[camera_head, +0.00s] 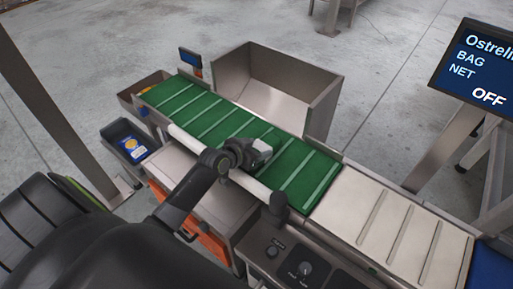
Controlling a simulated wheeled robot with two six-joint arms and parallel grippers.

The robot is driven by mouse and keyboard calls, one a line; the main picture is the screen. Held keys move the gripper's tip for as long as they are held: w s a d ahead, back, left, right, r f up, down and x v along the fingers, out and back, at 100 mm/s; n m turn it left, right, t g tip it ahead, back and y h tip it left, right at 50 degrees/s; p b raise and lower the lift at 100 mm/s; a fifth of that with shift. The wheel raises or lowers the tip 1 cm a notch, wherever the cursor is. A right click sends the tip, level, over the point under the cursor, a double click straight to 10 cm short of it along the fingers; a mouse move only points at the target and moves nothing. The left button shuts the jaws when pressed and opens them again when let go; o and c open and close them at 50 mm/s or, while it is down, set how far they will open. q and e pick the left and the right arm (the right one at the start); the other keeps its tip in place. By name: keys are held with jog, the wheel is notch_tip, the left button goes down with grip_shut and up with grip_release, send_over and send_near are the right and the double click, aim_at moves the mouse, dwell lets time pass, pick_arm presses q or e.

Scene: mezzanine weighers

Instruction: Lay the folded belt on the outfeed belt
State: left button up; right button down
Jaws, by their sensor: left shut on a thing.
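My left gripper (263,155) reaches in from the lower left and is over the front half of a green conveyor belt (188,103) with pale cross bars, the likely outfeed belt. Its jaws are shut on a small pale grey piece, which I take to be the folded belt (262,147). The gripper and wrist hide most of this piece, so its folds do not show. I cannot tell whether it touches the green belt. My right gripper is not in view.
A white tube (249,188) runs along the belt's near side. A steel bin (285,75) stands behind it. A pale ribbed section (390,228) adjoins at right. A dark tray (127,140) with a blue-and-yellow packet sits left. A screen (478,65) reads OFF.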

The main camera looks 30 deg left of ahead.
pick_arm(q)
jog(key=o, duration=1.2)
jog(key=shift+c, duration=0.2)
jog(key=v, duration=1.2)
